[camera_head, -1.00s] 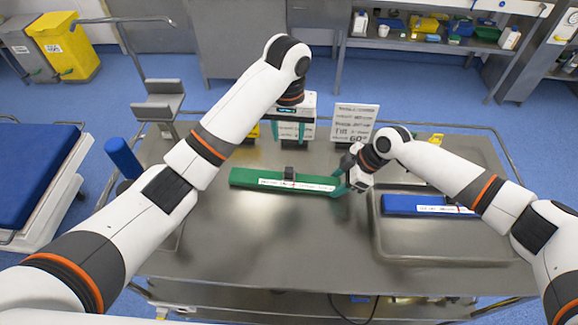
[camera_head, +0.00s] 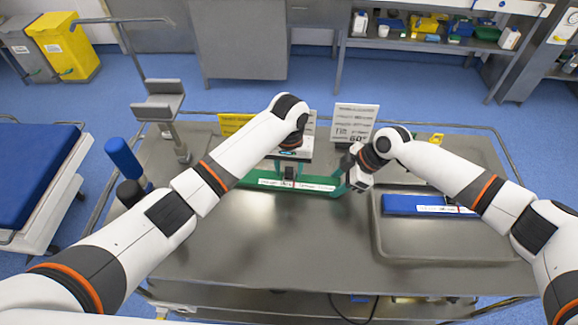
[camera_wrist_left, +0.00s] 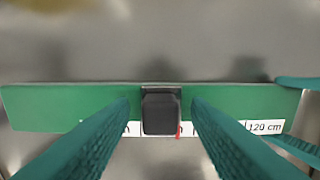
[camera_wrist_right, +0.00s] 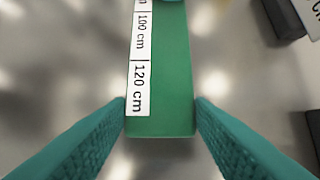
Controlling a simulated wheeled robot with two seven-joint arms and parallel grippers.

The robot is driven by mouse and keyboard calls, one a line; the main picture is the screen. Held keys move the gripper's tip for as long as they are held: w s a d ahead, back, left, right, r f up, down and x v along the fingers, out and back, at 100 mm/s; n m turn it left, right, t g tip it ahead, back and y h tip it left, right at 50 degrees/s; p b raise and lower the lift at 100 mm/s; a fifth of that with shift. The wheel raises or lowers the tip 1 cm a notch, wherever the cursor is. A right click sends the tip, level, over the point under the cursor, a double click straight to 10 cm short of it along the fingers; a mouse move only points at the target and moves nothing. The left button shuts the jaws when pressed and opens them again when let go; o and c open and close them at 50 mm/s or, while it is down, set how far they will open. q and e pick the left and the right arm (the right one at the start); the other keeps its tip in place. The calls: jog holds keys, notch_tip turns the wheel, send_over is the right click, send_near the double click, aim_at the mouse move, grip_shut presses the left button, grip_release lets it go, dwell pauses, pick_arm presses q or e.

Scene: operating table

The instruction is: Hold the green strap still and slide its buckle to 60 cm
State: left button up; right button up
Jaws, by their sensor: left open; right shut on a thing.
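The green strap (camera_head: 310,183) lies left to right on the steel table, with a white centimetre scale along its near edge. Its black buckle (camera_wrist_left: 161,112) sits around the strap near the middle; the scale number there is hidden. My left gripper (camera_head: 289,178) is open above the strap, with a finger on each side of the buckle in the left wrist view, not closed on it. My right gripper (camera_head: 343,187) is shut on the strap's right end, by the 120 cm mark (camera_wrist_right: 139,88).
A blue strap (camera_head: 425,205) lies in a steel tray (camera_head: 440,250) at the right. A printed sign (camera_head: 354,123) stands behind the green strap. A blue cylinder (camera_head: 123,157) stands at the left. The table front is clear.

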pick_arm(q)
grip_shut()
jog(key=a, duration=0.9)
jog(key=shift+w+a, duration=0.1)
jog(key=shift+w, duration=0.15)
pick_arm(e)
jog(key=shift+d, duration=0.1)
pick_arm(q)
jog(key=shift+c, duration=0.2)
grip_release()
jog(key=shift+o, duration=0.2)
jog(key=shift+r, duration=0.1)
